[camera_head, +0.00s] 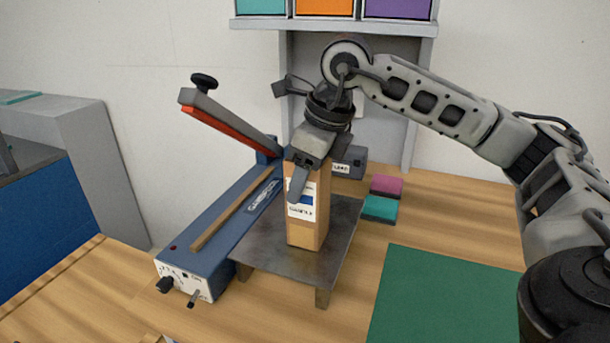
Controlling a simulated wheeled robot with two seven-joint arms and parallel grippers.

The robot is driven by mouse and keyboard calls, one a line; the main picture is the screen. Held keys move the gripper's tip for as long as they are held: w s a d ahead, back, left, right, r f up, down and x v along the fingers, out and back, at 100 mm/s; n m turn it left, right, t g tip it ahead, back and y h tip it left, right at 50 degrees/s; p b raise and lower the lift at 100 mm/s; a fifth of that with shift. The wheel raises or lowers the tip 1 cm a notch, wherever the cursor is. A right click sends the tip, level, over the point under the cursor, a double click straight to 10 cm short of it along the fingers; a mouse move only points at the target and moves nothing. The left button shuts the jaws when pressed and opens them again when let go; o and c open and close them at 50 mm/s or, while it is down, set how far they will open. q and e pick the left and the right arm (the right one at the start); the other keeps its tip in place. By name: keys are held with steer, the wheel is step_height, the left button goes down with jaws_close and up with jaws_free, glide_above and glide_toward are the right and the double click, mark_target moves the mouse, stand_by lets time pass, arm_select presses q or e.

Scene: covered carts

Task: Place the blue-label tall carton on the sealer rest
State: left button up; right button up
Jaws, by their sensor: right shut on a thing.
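The blue-label tall carton (305,226) is a brown upright box with a white and blue label on its front. It stands over the sealer rest (275,258), a low dark metal platform on short legs, and its base appears to touch the top. My right gripper (301,176) is shut on the upper part of the carton from above, with one finger in front of it. The far finger is mostly hidden. The blue sealer (225,225) lies just left of the rest, with its red-edged arm (230,122) raised. My left gripper is not in view.
A green mat (445,298) lies on the wooden table to the right. Teal (380,208) and pink (386,186) blocks and a dark grey box (350,162) are behind the rest. A shelf with coloured bins (325,7) stands at the back.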

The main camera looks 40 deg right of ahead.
steer(key=o, duration=1.2)
steer(key=shift+r+p, duration=0.3)
steer(key=v, duration=1.1)
steer(key=shift+s+r+p, duration=0.2)
steer(key=shift+r+p, duration=0.1)
steer(key=shift+p, duration=0.05)
